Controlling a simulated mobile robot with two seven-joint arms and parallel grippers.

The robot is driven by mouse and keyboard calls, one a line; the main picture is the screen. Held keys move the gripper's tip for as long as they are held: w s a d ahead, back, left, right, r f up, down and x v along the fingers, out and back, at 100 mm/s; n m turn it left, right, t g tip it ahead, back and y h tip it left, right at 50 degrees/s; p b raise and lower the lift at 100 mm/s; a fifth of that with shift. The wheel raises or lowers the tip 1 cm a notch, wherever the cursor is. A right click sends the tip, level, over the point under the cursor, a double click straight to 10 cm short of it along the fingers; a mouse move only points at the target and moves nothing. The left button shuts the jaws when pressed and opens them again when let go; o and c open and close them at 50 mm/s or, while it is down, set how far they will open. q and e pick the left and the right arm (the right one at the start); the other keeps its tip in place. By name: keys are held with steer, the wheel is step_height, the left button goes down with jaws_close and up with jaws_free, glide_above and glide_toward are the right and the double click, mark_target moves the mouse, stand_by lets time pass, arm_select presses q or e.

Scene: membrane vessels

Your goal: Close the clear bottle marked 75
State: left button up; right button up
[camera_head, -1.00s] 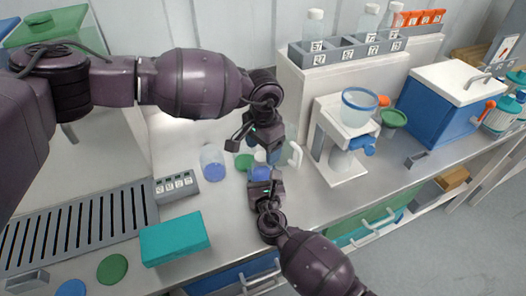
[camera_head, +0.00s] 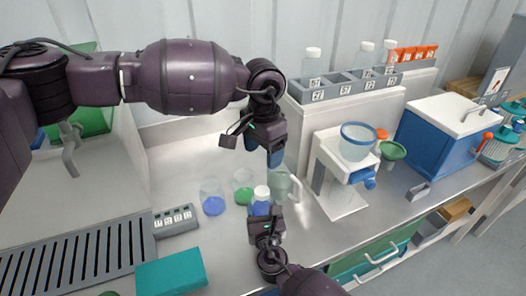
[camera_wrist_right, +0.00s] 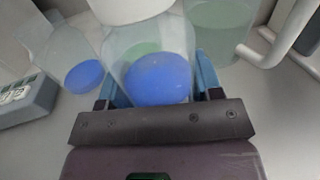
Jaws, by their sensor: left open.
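A clear bottle (camera_head: 261,208) with blue inside stands upright on the bench, a white cap (camera_head: 261,191) at its top. I cannot see its number or tell whether the cap is fully seated. In the right wrist view the bottle (camera_wrist_right: 155,75) sits between the blue fingers, with the white cap (camera_wrist_right: 130,8) cut by the top edge. My right gripper (camera_head: 263,215) is shut on this bottle from the front. My left gripper (camera_head: 275,158) is open and empty, pointing down above the cap, clear of it.
Clear vessels with blue (camera_head: 213,200) and green (camera_head: 243,190) contents stand to the left and behind. A translucent jug (camera_head: 283,184) is close on the right. A numbered bottle rack (camera_head: 345,85), a white stand (camera_head: 340,190) and a teal box (camera_head: 172,274) surround the area.

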steer(key=o, duration=0.5)
steer(key=shift+s, duration=0.1)
steer(key=s, duration=0.3)
steer(key=s+d, duration=0.1)
steer(key=s, duration=0.6)
steer(key=shift+s+d, duration=0.25)
steer(key=shift+d, duration=0.15)
